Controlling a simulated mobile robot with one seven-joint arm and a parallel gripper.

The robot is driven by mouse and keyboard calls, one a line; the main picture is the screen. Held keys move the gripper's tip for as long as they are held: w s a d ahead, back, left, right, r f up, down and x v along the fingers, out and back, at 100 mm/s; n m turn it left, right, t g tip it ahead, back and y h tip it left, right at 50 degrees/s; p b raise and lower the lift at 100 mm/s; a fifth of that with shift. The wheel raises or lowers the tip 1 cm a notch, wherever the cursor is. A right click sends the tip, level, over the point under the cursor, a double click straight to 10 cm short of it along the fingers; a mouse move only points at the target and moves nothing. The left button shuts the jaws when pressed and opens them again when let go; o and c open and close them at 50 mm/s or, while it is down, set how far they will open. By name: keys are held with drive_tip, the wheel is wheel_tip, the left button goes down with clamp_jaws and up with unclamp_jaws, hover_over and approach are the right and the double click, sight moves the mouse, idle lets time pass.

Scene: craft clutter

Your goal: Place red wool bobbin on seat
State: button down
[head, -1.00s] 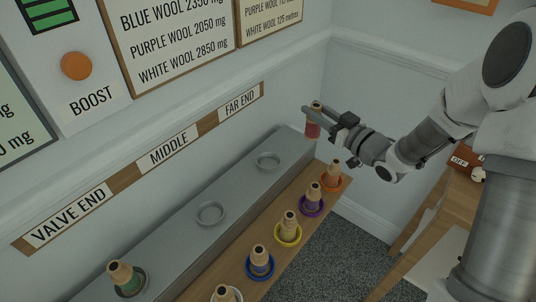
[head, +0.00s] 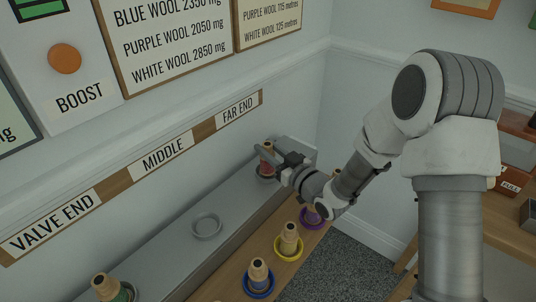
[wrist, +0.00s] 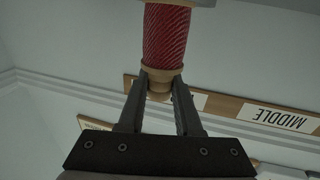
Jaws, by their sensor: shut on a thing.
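The red wool bobbin (head: 267,168) is upright at the far-end seat (head: 264,179) of the grey metal ledge. The seat's ring is mostly hidden by the bobbin, and I cannot tell whether the bobbin rests in it or hangs just above. My gripper (head: 268,156) reaches in from the right and is shut on the bobbin's wooden top. In the wrist view, the two dark fingers (wrist: 160,85) pinch the pale wooden neck, and the red wool (wrist: 166,38) shows beyond them.
The middle seat (head: 207,226) is an empty ring. A green bobbin (head: 122,293) stands at the valve end. The wall with labels (head: 160,157) is close behind the ledge.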

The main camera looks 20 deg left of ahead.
drive_tip(key=shift+f, duration=0.4)
drive_tip(key=shift+f, duration=0.2)
drive_tip(key=c, duration=0.6)
unclamp_jaws()
drive_tip(key=shift+r, duration=0.2)
drive_tip(key=shift+s+d, duration=0.1)
drive_tip(key=shift+d, duration=0.15)
drive_tip(key=p+v, duration=0.1)
drive_tip(key=v, duration=1)
drive_tip(key=shift+s+d+p, duration=0.15)
drive_tip(key=shift+d+p, duration=0.05)
drive_tip(key=shift+p, duration=0.1)
